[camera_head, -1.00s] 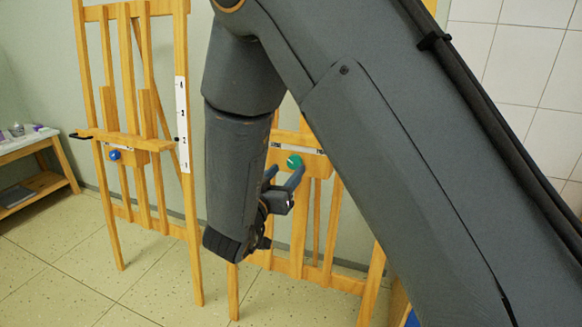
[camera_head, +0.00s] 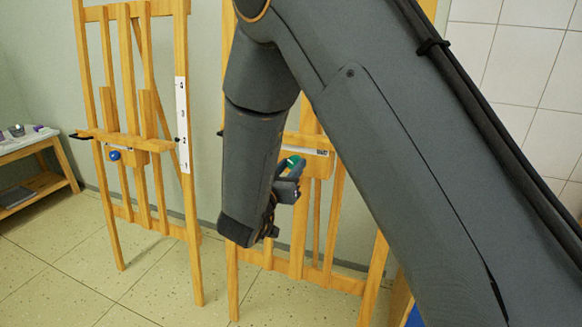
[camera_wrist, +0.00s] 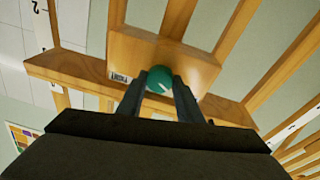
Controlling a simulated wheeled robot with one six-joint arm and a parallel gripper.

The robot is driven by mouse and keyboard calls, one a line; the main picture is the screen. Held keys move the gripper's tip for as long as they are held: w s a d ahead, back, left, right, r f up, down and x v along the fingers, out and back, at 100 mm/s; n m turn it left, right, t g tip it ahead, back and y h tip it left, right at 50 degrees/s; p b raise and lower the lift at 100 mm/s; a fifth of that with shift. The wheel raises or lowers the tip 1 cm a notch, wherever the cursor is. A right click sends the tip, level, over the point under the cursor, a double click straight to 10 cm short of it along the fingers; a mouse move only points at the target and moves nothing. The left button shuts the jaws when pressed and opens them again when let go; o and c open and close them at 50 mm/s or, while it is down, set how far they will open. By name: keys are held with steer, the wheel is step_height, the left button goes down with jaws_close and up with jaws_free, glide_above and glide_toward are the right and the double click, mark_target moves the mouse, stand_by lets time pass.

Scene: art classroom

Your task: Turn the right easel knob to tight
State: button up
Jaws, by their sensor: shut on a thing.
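The right easel's knob is a round green knob (camera_head: 291,161) with a pale mark on its face. It sits on the wooden block of the right easel (camera_head: 317,165), and a pale label strip with dark lettering (camera_head: 318,152) runs above it. My gripper (camera_head: 290,172) is at the knob and partly hides it in the head view. In the wrist view the two dark fingers of my gripper (camera_wrist: 160,83) lie on either side of the green knob (camera_wrist: 159,79), shut on it. The label (camera_wrist: 118,77) beside the knob is too small to read surely.
The left easel (camera_head: 127,145) has a blue knob (camera_head: 114,155) and a numbered white strip (camera_head: 182,125). A low wooden table (camera_head: 32,160) with small items stands at the far left. Tiled floor (camera_head: 150,270) is clear between them.

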steer(key=shift+m, duration=0.3)
steer(key=m+g+h, duration=0.1)
steer(key=m, duration=0.5)
steer(key=shift+r, duration=0.1)
steer(key=m+g, duration=0.1)
steer(key=m, duration=0.6)
steer(key=m+g+b, duration=0.1)
steer(key=m, duration=0.4)
steer(key=shift+r, duration=0.1)
steer(key=m+b, duration=0.1)
steer(key=m, duration=0.2)
steer(key=m+b, duration=0.2)
steer(key=shift+d+m+g+y, duration=0.1)
steer(key=shift+m+g+y, duration=0.2)
steer(key=shift+m+y, duration=0.1)
steer(key=o, duration=1)
steer(key=shift+o, duration=0.2)
steer(key=shift+r, duration=0.1)
